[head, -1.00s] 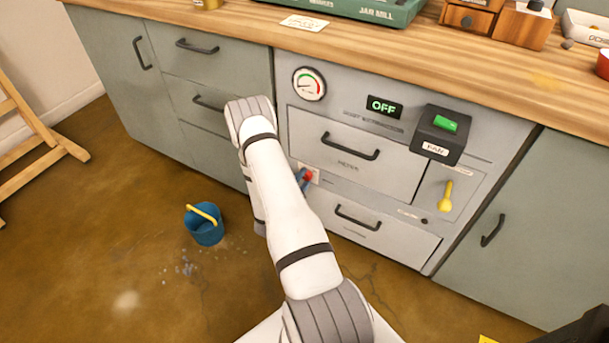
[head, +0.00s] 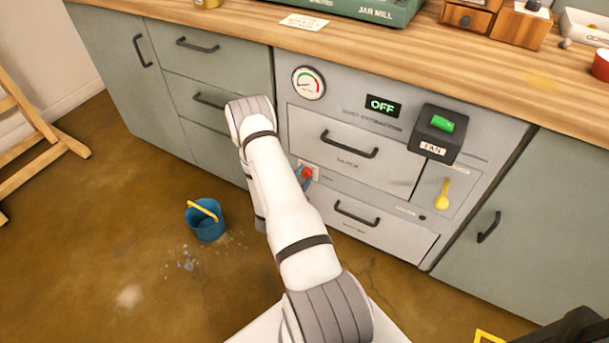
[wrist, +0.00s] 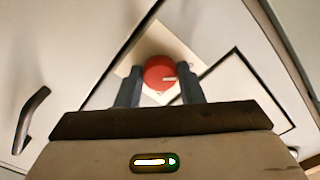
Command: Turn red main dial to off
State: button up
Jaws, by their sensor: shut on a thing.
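The red main dial (wrist: 160,73) is a round knob with a pale pointer mark, on a light square plate on the grey cabinet front. In the wrist view my gripper (wrist: 159,90) has a dark finger on each side of the dial and is shut on it. The pale mark points to the right in that view. In the head view the red dial (head: 307,172) shows small beside my white arm, which hides most of the gripper. Lettering around the dial is too small to read.
Grey drawers with dark handles (head: 350,145) surround the dial. A green-lit display (head: 383,106) reads OFF, beside a black switch box (head: 436,133) with a green button. A yellow lever (head: 444,194) is at right. A blue bucket (head: 206,226) stands on the floor at left.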

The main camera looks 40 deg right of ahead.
jog(key=shift+w+a+r, duration=0.1)
jog(key=shift+w+r, duration=0.05)
jog(key=shift+w, duration=0.05)
jog(key=o, duration=0.7)
jog(key=shift+c, duration=0.2)
jog(key=o, duration=0.3)
jog(key=shift+s, duration=0.1)
jog(key=shift+o, duration=0.2)
jog(key=p+v, duration=0.1)
jog(key=v, duration=0.6)
jog(key=shift+s+a+p, duration=0.15)
jog(key=shift+a+p, duration=0.15)
